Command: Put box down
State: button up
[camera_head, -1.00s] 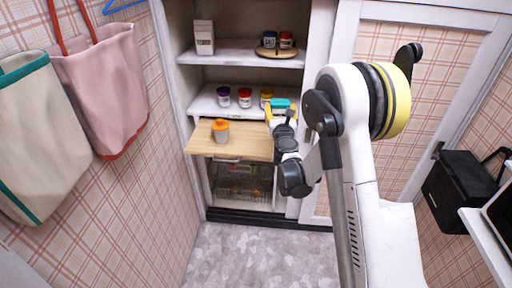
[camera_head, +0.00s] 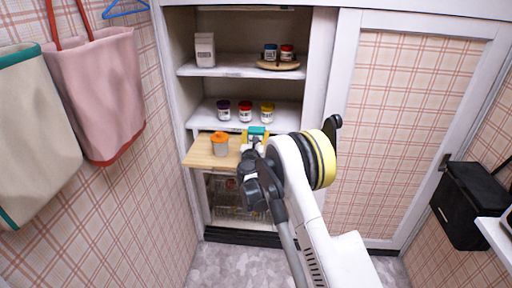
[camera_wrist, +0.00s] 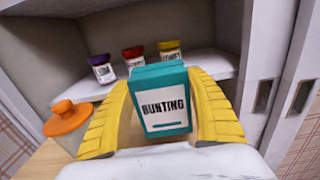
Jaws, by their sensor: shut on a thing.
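The box is teal with a white label reading "BUNTING" (camera_wrist: 165,88). In the wrist view it stands upright between the two yellow fingers of my gripper (camera_wrist: 158,112), which is shut on it. In the head view the teal box (camera_head: 256,132) shows at the right part of a pull-out wooden board (camera_head: 200,154), with my gripper (camera_head: 254,140) around it. My gripper and arm hide the box's lower part there. I cannot tell whether its base touches the board.
An orange-lidded jar (camera_head: 220,144) stands on the board, left of my gripper. Purple-lidded (camera_head: 223,110), red-lidded (camera_head: 245,111) and yellow-lidded (camera_head: 267,112) jars stand on the shelf (camera_head: 205,113) behind. A white carton (camera_head: 205,49) and a round tray (camera_head: 278,66) sit higher.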

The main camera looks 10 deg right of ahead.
notch_tip(320, 180, down, 4)
jog(key=shift+f+b, duration=0.1)
jog(key=shift+b, duration=1.05)
jog(key=o, duration=1.2)
jog(key=shift+o, duration=0.2)
